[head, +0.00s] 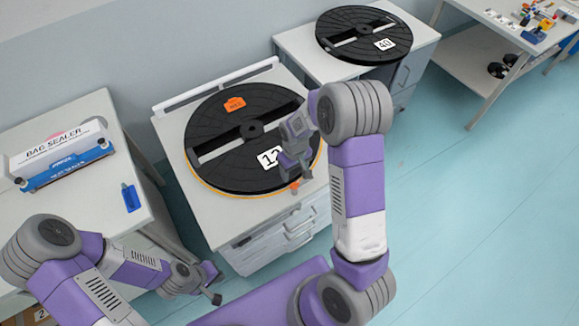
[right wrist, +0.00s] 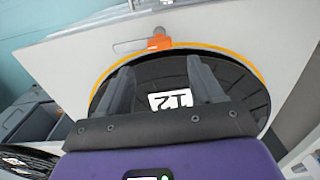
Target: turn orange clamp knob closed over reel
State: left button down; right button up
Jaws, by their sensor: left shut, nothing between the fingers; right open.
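The orange clamp knob (head: 295,186) sits at the front right edge of the black reel (head: 215,172) marked 12. In the right wrist view the orange knob (right wrist: 158,42) lies just beyond the reel's rim, with a metal bar beside it. My right gripper (head: 297,165) is open above the reel's right part, close to the knob. In the wrist view its two fingers (right wrist: 161,75) are spread and empty, short of the knob and apart from it. My left gripper (head: 213,292) is shut and empty, low in front of the cabinet.
A second reel marked 40 (head: 350,22) lies on another cabinet behind. A bag sealer (head: 65,165) and a blue item (head: 131,198) are on the left table. An orange tag (head: 235,104) lies on the near reel. The floor (head: 470,220) at right is clear.

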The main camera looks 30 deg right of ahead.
aim_at(295, 183)
jog(key=f, duration=0.4)
jog(key=f+b, duration=0.1)
jog(key=f, duration=0.2)
jog(key=shift+s+f, duration=0.1)
jog(key=shift+s, duration=0.15)
grip_shut()
